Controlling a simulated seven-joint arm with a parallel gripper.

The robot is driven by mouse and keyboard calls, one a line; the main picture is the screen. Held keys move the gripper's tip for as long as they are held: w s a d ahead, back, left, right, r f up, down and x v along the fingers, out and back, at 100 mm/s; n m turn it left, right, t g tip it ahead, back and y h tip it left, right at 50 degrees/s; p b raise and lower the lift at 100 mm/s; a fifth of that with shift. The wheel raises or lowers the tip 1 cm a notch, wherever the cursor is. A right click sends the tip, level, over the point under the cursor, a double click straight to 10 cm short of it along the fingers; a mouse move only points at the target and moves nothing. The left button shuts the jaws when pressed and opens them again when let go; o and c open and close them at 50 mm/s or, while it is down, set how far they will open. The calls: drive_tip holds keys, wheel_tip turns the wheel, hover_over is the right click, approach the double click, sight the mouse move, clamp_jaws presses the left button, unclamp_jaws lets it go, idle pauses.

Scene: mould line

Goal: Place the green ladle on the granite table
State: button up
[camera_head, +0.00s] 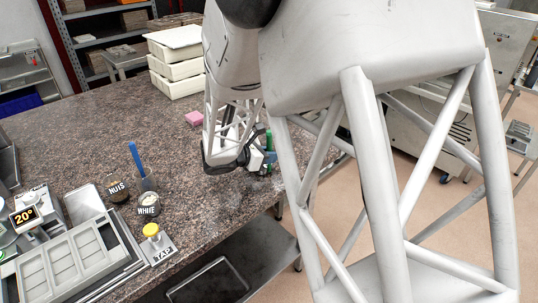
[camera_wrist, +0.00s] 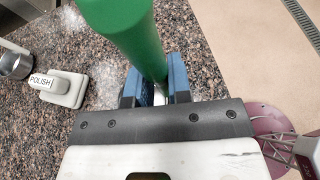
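The green ladle shows in the wrist view as a thick green handle (camera_wrist: 128,35) that runs down between my two blue-padded fingers. My gripper (camera_wrist: 155,88) is closed around this handle. In the head view a small green part of the ladle (camera_head: 268,141) shows beside my gripper (camera_head: 262,160), near the right edge of the granite table (camera_head: 90,115). The ladle's bowl is hidden, and I cannot tell whether the ladle touches the table.
A white block labelled POLISH (camera_wrist: 62,88) and a steel cup (camera_wrist: 14,62) are close by. A pink block (camera_head: 194,118), stacked cream trays (camera_head: 176,65), labelled pots (camera_head: 148,204) and a mould tray (camera_head: 75,265) stand on the table. Its middle is clear.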

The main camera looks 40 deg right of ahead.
drive_tip(key=o, duration=0.4)
drive_tip(key=shift+c, duration=0.2)
drive_tip(key=shift+r, duration=0.15)
drive_tip(key=v, duration=1.2)
drive_tip(key=shift+r, duration=0.15)
idle(0.6)
drive_tip(key=s+a+r+m+t+y, duration=0.2)
drive_tip(key=s+a+r+m+y, duration=0.3)
drive_tip(key=s+a+m, duration=0.3)
drive_tip(key=s+a+r+m+t+y, duration=0.3)
drive_tip(key=s+a+r+m+y, duration=0.2)
drive_tip(key=s+a+m+y, duration=0.3)
drive_tip(key=s+a, duration=0.3)
drive_tip(key=a, duration=0.2)
drive_tip(key=shift+r, duration=0.25)
drive_tip(key=shift+a, duration=0.1)
